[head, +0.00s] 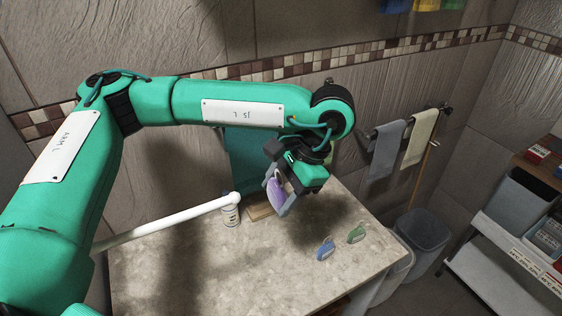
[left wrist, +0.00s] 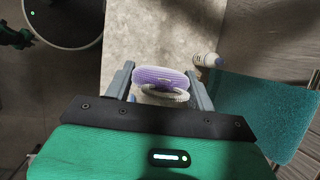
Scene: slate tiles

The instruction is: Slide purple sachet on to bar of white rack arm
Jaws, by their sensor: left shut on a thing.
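The purple sachet (head: 274,194) is held by my left gripper (head: 284,196) above the counter, just right of the white rack arm's tip. The left wrist view shows the purple sachet (left wrist: 165,77) between the two fingers of my left gripper (left wrist: 160,88), with a pale cord loop (left wrist: 165,96) on its near side. The white rack arm (head: 170,221) is a round bar that comes in from the left and ends in an upturned tip. The sachet and bar look apart. My right gripper is not seen.
A blue sachet (head: 325,249) and a green sachet (head: 356,233) lie at the counter's right. A teal cloth (head: 250,155) hangs behind. The counter's front (head: 200,280) is clear.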

